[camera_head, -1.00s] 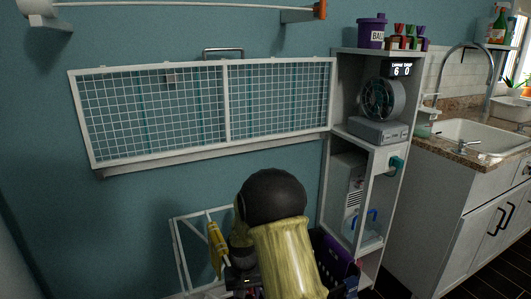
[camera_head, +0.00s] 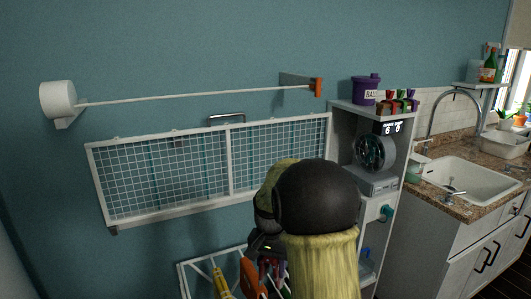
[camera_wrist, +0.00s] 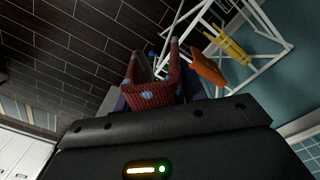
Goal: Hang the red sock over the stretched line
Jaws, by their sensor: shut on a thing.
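The stretched line (camera_head: 200,97) runs pale and nearly level along the teal wall, from a white reel (camera_head: 58,100) at the left to an orange-ended bracket (camera_head: 318,87) at the right. My gripper (camera_head: 266,262) is low in front of the wall, below the line and apart from it, partly hidden by my arm. In the wrist view it is shut on the red sock (camera_wrist: 150,96), a knitted red cloth with pale blue dots close to the gripper body. Only part of the sock shows in the head view.
A white mesh rack (camera_head: 170,170) is fixed to the wall under the line. A white frame with a yellow item (camera_head: 221,284) stands below. A shelf unit with a fan (camera_head: 374,152) and a purple tub (camera_head: 365,90) stands right, beside the sink (camera_head: 466,175).

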